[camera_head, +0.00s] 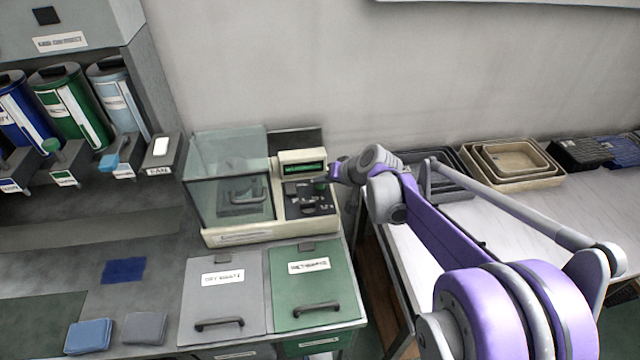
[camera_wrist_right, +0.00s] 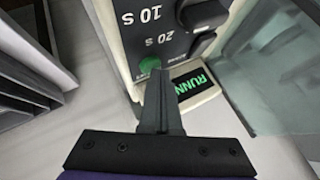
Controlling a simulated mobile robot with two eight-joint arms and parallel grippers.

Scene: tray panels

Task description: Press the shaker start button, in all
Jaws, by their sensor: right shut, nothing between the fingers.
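The shaker (camera_head: 268,235) stands on the bench, with a clear glass hood (camera_head: 222,180) on its left and a control panel on its right. Its green start button (camera_wrist_right: 150,65) shows beside my right gripper's fingertips (camera_wrist_right: 159,78) in the right wrist view. The fingers are shut and empty, right at the button's edge; I cannot tell whether they touch it. The display (camera_wrist_right: 194,86) is lit green and its visible letters read "RUNN". In the head view the display (camera_head: 304,168) is lit too, and my right gripper (camera_head: 336,173) reaches the panel from the right. My left gripper is out of view.
Grey (camera_head: 222,295) and green (camera_head: 310,285) lidded bins sit in front of the shaker. Coloured dispensers (camera_head: 70,105) stand at the left. A white table at the right holds stacked trays (camera_head: 512,165). The wall is close behind.

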